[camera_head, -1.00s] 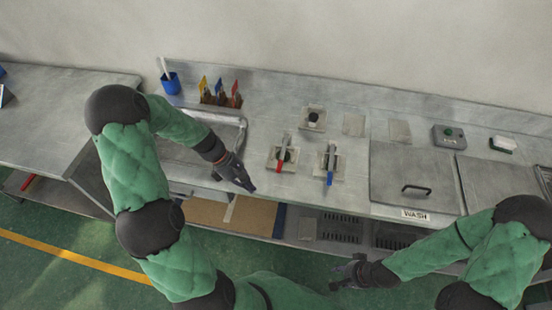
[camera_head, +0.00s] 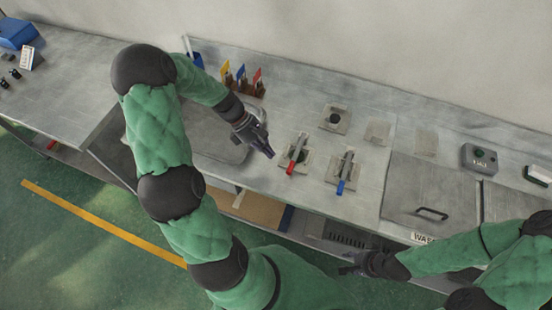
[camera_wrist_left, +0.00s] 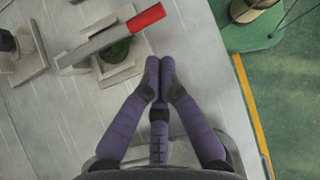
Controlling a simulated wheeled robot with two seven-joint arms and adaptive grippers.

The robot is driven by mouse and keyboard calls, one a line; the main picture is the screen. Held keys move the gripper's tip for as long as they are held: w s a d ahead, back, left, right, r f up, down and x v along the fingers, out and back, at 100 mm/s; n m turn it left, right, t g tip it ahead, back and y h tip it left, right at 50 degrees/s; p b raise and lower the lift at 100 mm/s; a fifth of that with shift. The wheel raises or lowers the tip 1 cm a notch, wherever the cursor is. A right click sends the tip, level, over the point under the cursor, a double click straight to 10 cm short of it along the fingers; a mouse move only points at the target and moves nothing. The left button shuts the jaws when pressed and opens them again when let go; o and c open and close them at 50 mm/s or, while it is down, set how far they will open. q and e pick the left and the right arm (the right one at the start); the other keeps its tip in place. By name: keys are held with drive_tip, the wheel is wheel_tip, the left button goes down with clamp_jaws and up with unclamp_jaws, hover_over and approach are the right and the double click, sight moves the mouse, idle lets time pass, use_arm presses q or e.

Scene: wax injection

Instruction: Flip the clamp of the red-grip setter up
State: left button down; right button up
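The red-grip setter (camera_head: 297,154) stands on the steel counter. Its grey clamp bar (camera_wrist_left: 100,44) lies low across its square base, over a dark green round piece, with the red grip (camera_head: 290,168) at the near end. The grip also shows in the left wrist view (camera_wrist_left: 147,17). My left gripper (camera_head: 270,154) is just left of this setter; its fingertips are together, with nothing between them, and sit apart from the grip in the left wrist view (camera_wrist_left: 159,64). My right gripper (camera_head: 345,265) is low in front of the counter; its finger state is unclear.
A blue-grip setter (camera_head: 345,173) stands close on the right. Another square fixture (camera_head: 334,119) is behind. A sink (camera_head: 210,143) lies left, under my left arm. Coloured tools in a holder (camera_head: 242,84) stand at the back. A WASH lid (camera_head: 430,195) is right.

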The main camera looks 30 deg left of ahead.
sight(296, 154)
use_arm(q)
drive_tip(key=b+x, duration=0.1)
drive_tip(key=x, duration=0.8)
drive_tip(key=shift+s+f+b, duration=0.1)
drive_tip(key=shift+b, duration=0.25)
